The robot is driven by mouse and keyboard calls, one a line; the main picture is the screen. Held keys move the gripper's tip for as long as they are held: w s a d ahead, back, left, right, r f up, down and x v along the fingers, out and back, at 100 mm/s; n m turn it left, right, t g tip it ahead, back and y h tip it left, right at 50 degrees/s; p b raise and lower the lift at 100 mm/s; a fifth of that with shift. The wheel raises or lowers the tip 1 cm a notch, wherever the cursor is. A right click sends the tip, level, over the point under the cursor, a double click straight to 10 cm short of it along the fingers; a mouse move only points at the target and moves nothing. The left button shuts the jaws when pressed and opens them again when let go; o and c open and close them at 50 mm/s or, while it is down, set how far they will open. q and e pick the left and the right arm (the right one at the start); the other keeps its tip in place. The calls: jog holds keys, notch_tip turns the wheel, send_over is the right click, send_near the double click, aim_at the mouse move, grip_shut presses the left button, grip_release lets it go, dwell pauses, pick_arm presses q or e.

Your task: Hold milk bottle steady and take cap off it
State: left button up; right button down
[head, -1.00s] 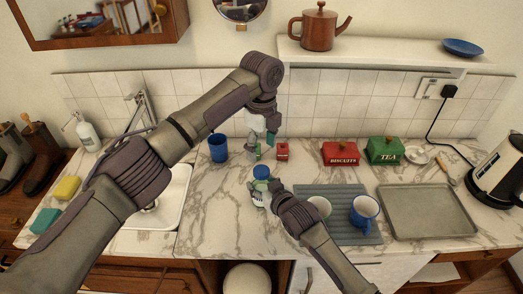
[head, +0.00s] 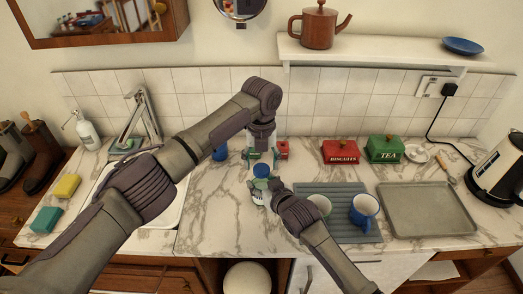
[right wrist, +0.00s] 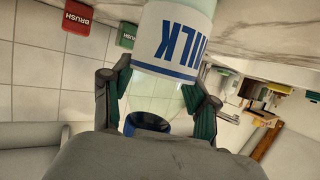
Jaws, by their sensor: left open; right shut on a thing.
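The milk bottle stands on the marble counter, with its blue cap (head: 261,171) on top in the head view. In the right wrist view the bottle (right wrist: 178,40) shows its white label with blue MILK lettering upside down, and the cap (right wrist: 150,122) is at the bottom, partly hidden. My right gripper (right wrist: 158,100) is shut on the bottle, one finger on each side. It also shows in the head view (head: 263,194), reaching from the right. My left gripper (head: 262,156) is open and empty, fingers down, just behind and seemingly above the cap; its exact height is unclear.
A blue cup (head: 219,153) is partly behind the left arm. A ridged mat (head: 345,232) with a green cup (head: 320,205) and a blue mug (head: 364,208) lies to the right, near my right arm.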

pick_arm(q)
jog(key=shift+f, duration=0.9)
jog(key=shift+c, duration=0.4)
